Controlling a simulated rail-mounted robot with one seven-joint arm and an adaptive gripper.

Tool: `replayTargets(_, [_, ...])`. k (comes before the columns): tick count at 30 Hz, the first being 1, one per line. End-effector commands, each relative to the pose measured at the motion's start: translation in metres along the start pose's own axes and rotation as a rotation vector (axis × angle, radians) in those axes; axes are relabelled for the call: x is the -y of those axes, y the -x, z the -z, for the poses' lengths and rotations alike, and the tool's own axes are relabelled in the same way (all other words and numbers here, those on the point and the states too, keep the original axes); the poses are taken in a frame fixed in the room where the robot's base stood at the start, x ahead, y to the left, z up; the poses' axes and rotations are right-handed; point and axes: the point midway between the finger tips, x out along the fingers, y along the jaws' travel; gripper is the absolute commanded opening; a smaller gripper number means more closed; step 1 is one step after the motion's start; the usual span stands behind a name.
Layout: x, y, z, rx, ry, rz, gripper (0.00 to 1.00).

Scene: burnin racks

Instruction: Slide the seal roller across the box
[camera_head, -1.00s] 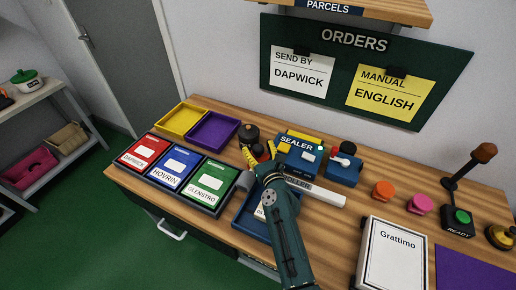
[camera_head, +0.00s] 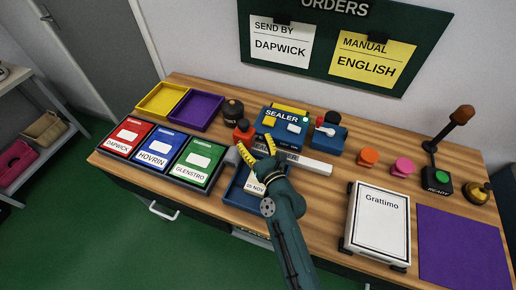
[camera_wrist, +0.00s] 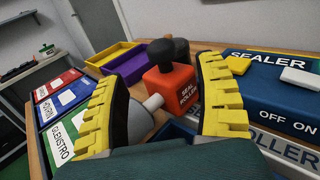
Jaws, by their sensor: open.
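The seal roller (camera_wrist: 173,86) is a red-orange block with a dark knob and a grey roller end; its label reads "SEAL ROLLER". In the head view the roller (camera_head: 244,132) stands at the left end of the pale strip in front of the blue sealer (camera_head: 284,122). My gripper (camera_head: 257,147) is open, with yellow pads. In the wrist view its fingers (camera_wrist: 165,95) appear either side of the roller; I cannot tell whether they touch it. The blue box (camera_head: 235,188) lies below my gripper, partly hidden by my arm; a label reading "09 NOV" shows in it.
Red, blue and green trays (camera_head: 162,148) lie left of the box. Yellow and purple trays (camera_head: 196,110) lie behind them. A dark knobbed object (camera_head: 233,112) stands behind the roller. A white Grattimo manual (camera_head: 381,225) and a purple mat (camera_head: 462,247) lie at right.

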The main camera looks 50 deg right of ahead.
Motion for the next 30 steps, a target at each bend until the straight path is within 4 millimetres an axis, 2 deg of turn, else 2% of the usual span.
replayTargets(3, [0.000,0.017,0.001,-0.001,0.000,0.001,0.71])
replayTargets(8, [0.000,0.028,0.000,0.000,0.000,0.000,0.71])
replayTargets(26, [0.000,0.028,0.000,0.000,0.000,0.000,0.71])
replayTargets(28, [-0.009,0.026,-0.001,0.001,0.000,-0.016,0.71])
replayTargets(30, [-0.036,0.016,-0.014,0.023,0.002,-0.063,0.71])
